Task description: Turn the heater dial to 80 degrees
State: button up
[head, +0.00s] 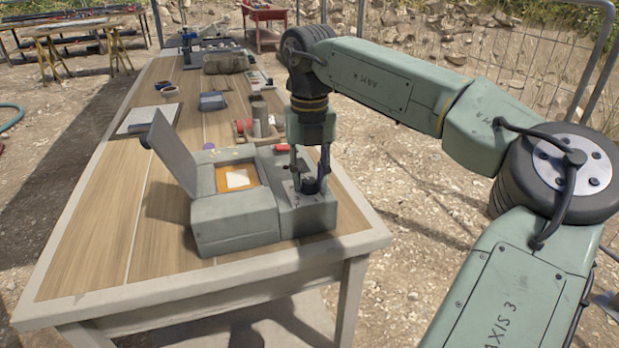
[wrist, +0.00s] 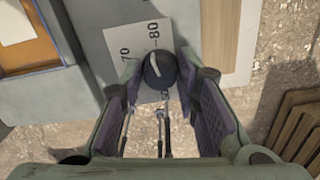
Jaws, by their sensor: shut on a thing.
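The heater dial (wrist: 158,70) is a round dark knob with a pale line across its top. It sits on a light scale plate (wrist: 128,45) marked with 70 and 80; another mark below is partly hidden. The pale line slants across the knob, and I cannot tell exactly which mark it points to. The dial also shows in the head view (head: 310,185), on the right part of the grey-green heater (head: 235,212). My gripper (wrist: 160,85) is shut on the dial, one finger on each side. It points down from above in the head view (head: 309,180).
The heater's lid (head: 172,150) stands open at the left, showing an orange-lined well (head: 236,177) with a white piece inside. A red item (head: 281,149) is just behind the dial. Several items crowd the table farther back. The table's front left (head: 110,260) is clear.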

aim_at(310, 180)
jog(key=shift+m, duration=1.2)
jog(key=o, duration=1.2)
notch_tip(310, 180, up, 12)
